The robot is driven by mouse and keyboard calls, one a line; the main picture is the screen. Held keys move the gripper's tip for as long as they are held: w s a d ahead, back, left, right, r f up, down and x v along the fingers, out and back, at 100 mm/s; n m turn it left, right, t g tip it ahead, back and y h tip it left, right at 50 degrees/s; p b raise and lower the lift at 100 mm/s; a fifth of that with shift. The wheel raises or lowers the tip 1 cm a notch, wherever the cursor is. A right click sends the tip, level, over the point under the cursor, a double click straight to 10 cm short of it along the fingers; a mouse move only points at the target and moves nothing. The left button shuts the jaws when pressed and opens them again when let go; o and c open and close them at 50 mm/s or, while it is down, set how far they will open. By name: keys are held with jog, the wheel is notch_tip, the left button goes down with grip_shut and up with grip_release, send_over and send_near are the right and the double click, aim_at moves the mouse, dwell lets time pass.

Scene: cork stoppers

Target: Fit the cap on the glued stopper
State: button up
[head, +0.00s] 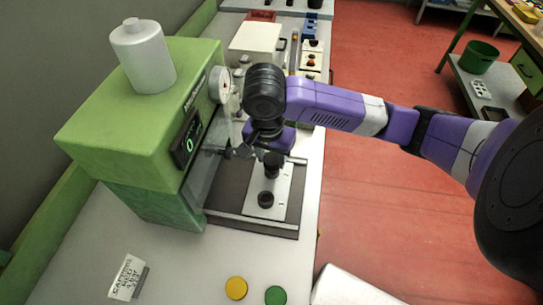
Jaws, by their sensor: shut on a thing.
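My gripper (270,153) hangs from my purple arm above a pale metal plate (283,196) beside the green machine. It is shut on a small dark piece (272,168), which looks like the cap; the fingers and the piece are too small to separate clearly. A second dark round piece (265,199) stands on the plate, nearer the front. I cannot tell from this view which piece is the glued stopper, or whether the held piece touches anything below.
The green machine (130,112) with a digital display and a white canister (143,55) stands left of my gripper. Yellow (236,288) and green (275,295) buttons and a printed card (127,278) are at the front. A white box (256,45) stands behind.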

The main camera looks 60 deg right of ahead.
aim_at(270, 163)
jog(key=shift+f, duration=0.45)
dwell(0.4)
jog(key=o, duration=1.4)
jog(key=r, duration=0.5)
jog(key=a+r+p, duration=0.1)
jog(key=r, duration=0.1)
jog(key=shift+s+a+r, duration=0.1)
jog(key=shift+r, duration=0.25)
